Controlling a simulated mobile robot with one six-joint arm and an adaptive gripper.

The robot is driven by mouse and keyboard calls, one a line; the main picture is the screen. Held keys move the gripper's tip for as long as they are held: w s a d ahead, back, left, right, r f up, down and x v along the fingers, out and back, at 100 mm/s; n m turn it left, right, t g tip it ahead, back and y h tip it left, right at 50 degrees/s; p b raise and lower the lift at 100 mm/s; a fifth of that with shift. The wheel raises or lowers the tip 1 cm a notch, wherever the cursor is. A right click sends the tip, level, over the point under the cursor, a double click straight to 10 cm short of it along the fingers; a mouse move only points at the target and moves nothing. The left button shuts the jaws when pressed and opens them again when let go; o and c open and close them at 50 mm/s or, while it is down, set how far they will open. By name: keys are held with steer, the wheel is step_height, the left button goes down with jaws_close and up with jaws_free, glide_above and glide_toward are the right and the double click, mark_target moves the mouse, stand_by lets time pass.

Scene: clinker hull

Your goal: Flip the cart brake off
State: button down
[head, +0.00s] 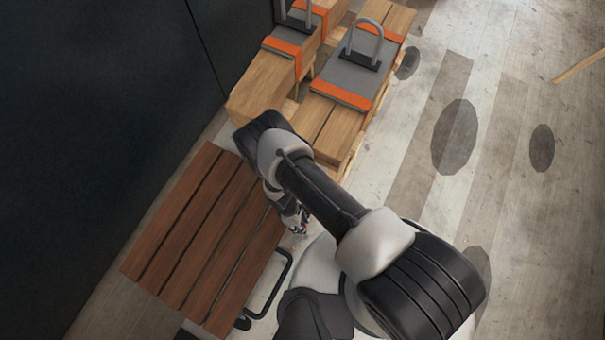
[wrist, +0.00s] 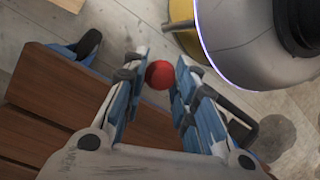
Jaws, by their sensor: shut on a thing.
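The cart (head: 195,235) has a top of reddish-brown wooden slats and stands at the lower left in the head view. Its slats (wrist: 45,125) also fill the lower left of the wrist view. A round red knob (wrist: 159,75), which looks like the brake's knob, sits beyond the cart's edge. My gripper (wrist: 161,68) is shut on this knob, with a blue-faced finger on each side. Any lever below the knob is hidden. In the head view my gripper (head: 297,222) is beside the cart's right edge, small and partly covered by my arm.
A black bent handle (head: 272,290) sticks out from the cart's near right side. A dark wheel with blue parts (wrist: 86,45) shows by the cart. Wooden crates (head: 335,110) with orange bands stand behind my arm. A dark wall (head: 95,130) bounds the left. Floor (head: 500,110) at right is open.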

steer(key=shift+w+a, duration=0.65)
steer(key=shift+a, duration=0.15)
steer(key=c, duration=1.5)
jaws_free()
steer(key=shift+a, duration=0.1)
steer(key=shift+o, duration=1)
steer(key=shift+s, duration=0.1)
steer(key=shift+d, duration=0.25)
steer(key=shift+s+r, duration=0.1)
steer(key=v, duration=1.2)
